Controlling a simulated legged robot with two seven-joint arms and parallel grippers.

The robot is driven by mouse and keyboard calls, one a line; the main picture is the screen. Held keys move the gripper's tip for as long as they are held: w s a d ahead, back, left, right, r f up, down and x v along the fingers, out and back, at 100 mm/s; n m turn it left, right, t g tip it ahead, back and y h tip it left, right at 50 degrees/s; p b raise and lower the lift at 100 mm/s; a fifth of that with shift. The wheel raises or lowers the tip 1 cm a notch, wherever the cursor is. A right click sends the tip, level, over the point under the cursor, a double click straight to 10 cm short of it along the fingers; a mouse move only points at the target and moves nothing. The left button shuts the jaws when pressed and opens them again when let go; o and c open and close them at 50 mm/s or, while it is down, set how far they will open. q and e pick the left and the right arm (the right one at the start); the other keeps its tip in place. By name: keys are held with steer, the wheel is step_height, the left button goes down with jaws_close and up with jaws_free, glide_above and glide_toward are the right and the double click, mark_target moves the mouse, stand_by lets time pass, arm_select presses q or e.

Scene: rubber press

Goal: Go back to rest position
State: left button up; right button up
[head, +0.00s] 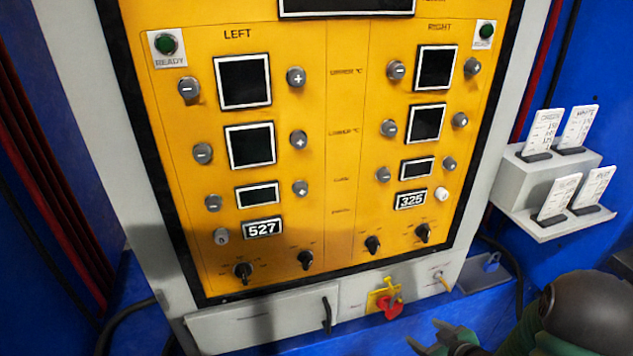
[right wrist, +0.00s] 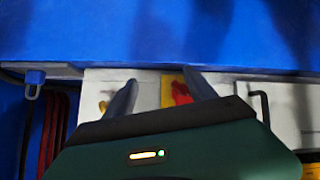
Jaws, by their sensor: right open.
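My right gripper (head: 424,335) is at the bottom edge of the head view, low in front of the machine and just below the red rotary switch (head: 391,307) on its yellow plate. In the right wrist view the two dark fingers of my right gripper (right wrist: 160,92) stand apart with nothing held between them. The red switch (right wrist: 181,92) shows beyond the fingers there, apart from them as far as I can tell. My left gripper is in neither view.
The yellow control panel (head: 343,185) with knobs and displays fills the middle. A grey drawer-like front with a black handle (head: 327,315) is below it. A white card holder (head: 520,180) with several cards stands at right. Dark red cables hang at left.

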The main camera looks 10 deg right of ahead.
steer(key=s+a+r+m+g, duration=0.2)
steer(key=s+a+r+g, duration=0.15)
steer(key=s+a, duration=0.4)
steer(key=s+a+r+m+g, duration=0.2)
steer(key=s+a+r+g, duration=0.15)
steer(key=a, duration=0.75)
step_height(320, 180, up, 16)
steer(key=d+p, duration=0.1)
steer(key=p, duration=1.7)
steer(key=shift+r+g+h, duration=0.2)
steer(key=shift+g+h, duration=0.1)
steer(key=shift+h, duration=0.1)
